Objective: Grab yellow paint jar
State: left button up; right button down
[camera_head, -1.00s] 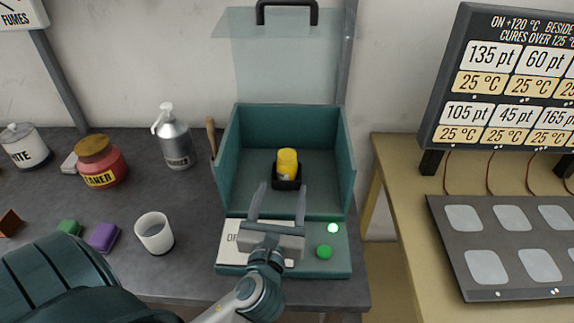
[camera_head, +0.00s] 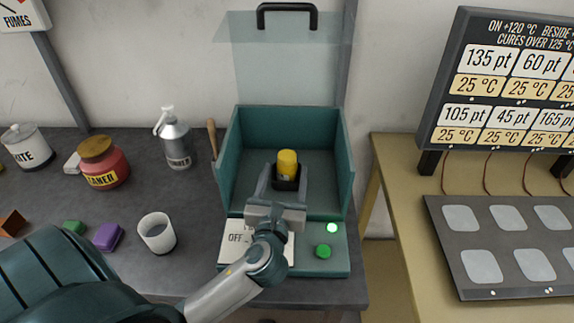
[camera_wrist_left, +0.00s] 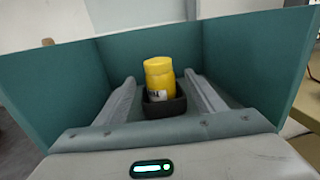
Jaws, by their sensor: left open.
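The yellow paint jar (camera_head: 288,163) stands upright in a small black holder (camera_head: 286,183) inside the open teal box (camera_head: 246,165). My left gripper (camera_head: 284,178) reaches into the box from the front, its fingers pointing at the jar. It is open. In the left wrist view, the jar (camera_wrist_left: 159,76) and its holder (camera_wrist_left: 163,103) show between and just beyond the two fingers (camera_wrist_left: 160,92). I cannot tell whether the fingers touch the holder. My right gripper is out of view.
The box's front panel has a lit green light (camera_head: 332,228) and a green button (camera_head: 323,251). Its clear lid (camera_head: 285,70) stands raised behind. A white cup (camera_head: 157,233), a red jar (camera_head: 103,165) and a grey bottle (camera_head: 175,140) stand to the left on the dark bench.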

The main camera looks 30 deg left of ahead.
aim_at(287, 161)
pick_arm(q)
jog(key=shift+x, duration=1.35)
jog(key=c, duration=1.4)
jog(key=shift+c, duration=0.2)
jog(key=shift+r, duration=0.1)
jog(key=shift+r, duration=0.45)
jog(key=r, duration=0.3)
jog(key=shift+d+r, duration=0.2)
jog(key=shift+r, duration=0.05)
jog(key=s+d+r, duration=0.2)
jog(key=d+r, duration=0.4)
jog(key=d, duration=0.5)
jog(key=shift+r, duration=0.25)
